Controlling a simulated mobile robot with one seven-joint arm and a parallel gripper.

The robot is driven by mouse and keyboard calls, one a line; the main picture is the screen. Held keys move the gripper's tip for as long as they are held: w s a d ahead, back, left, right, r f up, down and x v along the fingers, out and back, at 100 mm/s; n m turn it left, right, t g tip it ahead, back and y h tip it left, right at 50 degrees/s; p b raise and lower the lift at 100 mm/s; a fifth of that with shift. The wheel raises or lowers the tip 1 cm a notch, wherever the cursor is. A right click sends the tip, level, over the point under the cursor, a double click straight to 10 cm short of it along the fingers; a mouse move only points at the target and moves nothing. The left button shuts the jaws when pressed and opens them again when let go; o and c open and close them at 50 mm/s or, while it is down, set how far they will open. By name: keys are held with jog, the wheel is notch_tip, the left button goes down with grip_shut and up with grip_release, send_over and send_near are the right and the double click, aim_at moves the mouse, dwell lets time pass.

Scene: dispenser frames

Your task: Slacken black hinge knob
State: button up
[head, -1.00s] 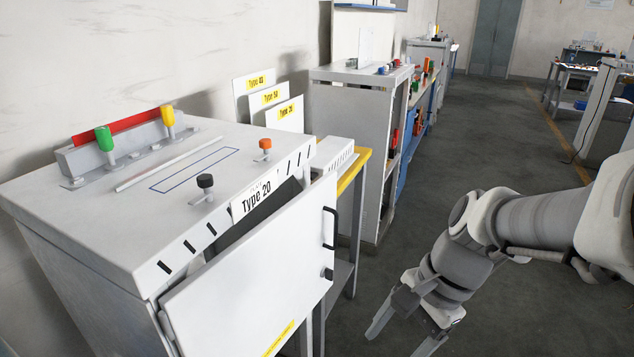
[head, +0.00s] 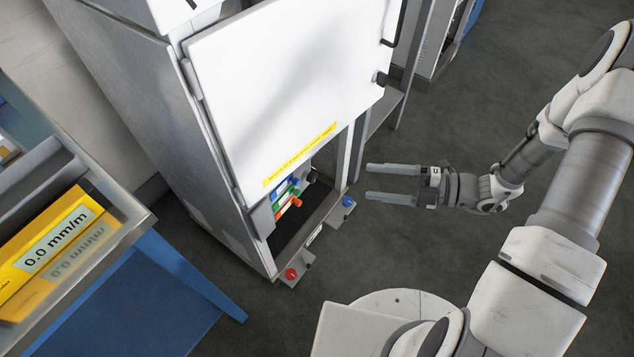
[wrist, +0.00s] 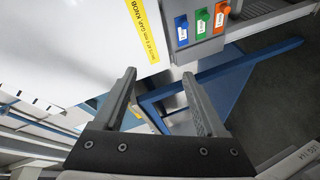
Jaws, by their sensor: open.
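A grey cabinet (head: 150,110) stands with its white door (head: 290,85) open. A dark round part (head: 311,176) shows in the opening under the door, beside coloured pieces. I cannot tell which of these is the hinge knob. My gripper (head: 367,182) is open and empty, right of the cabinet's lower opening, fingers pointing left. In the wrist view the open fingers (wrist: 159,75) touch nothing I can make out; no black knob is clear there.
Blue, green and orange pieces (wrist: 202,22) show by the door's yellow label (wrist: 145,30). A table with a yellow gauge (head: 55,255) stands at left.

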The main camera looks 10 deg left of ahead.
aim_at(314, 178)
notch_tip(314, 178, down, 16)
jog(key=r+m+t+b, duration=0.1)
jog(key=m+t+b, duration=0.45)
jog(key=m, duration=0.95)
jog(key=shift+t+y, duration=0.3)
jog(key=shift+t, duration=0.35)
jog(key=x, duration=0.5)
jog(key=b+x, duration=0.1)
jog(key=x, duration=1.1)
jog(key=shift+w+f, duration=0.2)
jog(key=shift+w, duration=0.3)
grip_shut()
